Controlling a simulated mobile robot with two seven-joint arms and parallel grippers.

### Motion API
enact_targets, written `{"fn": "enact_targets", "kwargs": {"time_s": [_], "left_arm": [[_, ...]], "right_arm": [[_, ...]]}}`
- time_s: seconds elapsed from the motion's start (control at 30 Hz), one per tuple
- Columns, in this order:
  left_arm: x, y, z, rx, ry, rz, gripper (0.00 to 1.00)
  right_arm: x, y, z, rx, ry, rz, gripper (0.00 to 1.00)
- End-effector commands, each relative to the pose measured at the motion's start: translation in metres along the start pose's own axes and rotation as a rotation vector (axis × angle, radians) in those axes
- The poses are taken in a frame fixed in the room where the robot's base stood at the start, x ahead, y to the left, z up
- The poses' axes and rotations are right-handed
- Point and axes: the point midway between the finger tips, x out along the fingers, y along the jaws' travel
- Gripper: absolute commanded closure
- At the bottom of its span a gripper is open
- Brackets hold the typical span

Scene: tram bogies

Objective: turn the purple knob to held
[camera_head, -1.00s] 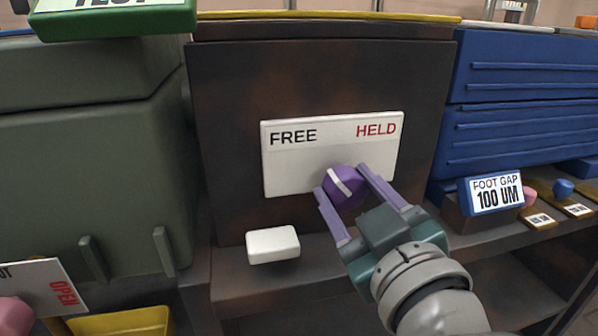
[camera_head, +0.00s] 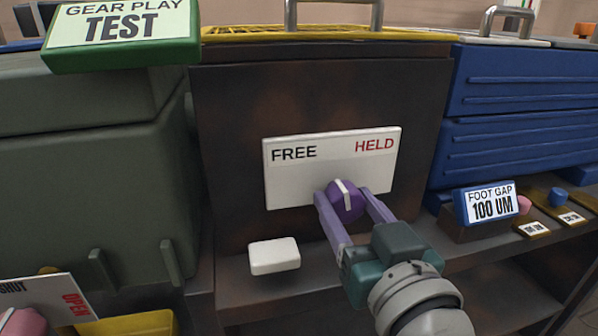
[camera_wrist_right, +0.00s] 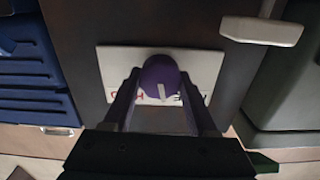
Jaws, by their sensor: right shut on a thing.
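The purple knob (camera_head: 345,201) sits at the lower part of a white plate (camera_head: 290,180) marked FREE at left and HELD at right. Its white stripe is near upright, its top leaning slightly left towards FREE. My right gripper (camera_head: 344,199) is shut on the knob, one purple finger on each side. In the right wrist view the knob (camera_wrist_right: 157,76) sits between the fingertips of my gripper (camera_wrist_right: 158,84), in front of the plate (camera_wrist_right: 113,63), whose lettering is partly hidden. My left gripper is not in view.
A white block (camera_head: 274,256) juts out below the plate at left. A green GEAR PLAY TEST sign (camera_head: 122,30) stands upper left above a grey-green housing (camera_head: 95,170). Blue drawers (camera_head: 520,100) and a FOOT GAP 100 UM display (camera_head: 490,204) are at right.

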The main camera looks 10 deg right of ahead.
Motion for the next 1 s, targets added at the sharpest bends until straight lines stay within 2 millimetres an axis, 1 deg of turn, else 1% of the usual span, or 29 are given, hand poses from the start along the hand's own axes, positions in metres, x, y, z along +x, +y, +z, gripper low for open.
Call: {"fn": "enact_targets", "kwargs": {"time_s": [0.03,0.2,0.6,0.8,1.0], "left_arm": [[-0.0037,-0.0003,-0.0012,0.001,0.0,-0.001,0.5],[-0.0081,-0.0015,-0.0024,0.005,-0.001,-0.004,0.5],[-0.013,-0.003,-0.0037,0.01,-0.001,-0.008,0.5],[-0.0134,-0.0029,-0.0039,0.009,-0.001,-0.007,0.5],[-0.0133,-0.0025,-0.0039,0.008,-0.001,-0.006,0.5]], "right_arm": [[0.0002,0.0,-0.002,0.044,0.0,-0.001,0.98],[0.0004,0.0009,-0.0016,0.204,0.001,0.0,0.98],[0.0002,0.0019,-0.0001,0.578,0.001,-0.001,0.98],[0.0003,0.0024,0.0005,0.733,0.001,0.0,0.98],[0.0003,0.0026,0.0008,0.843,0.002,-0.001,0.98]]}}
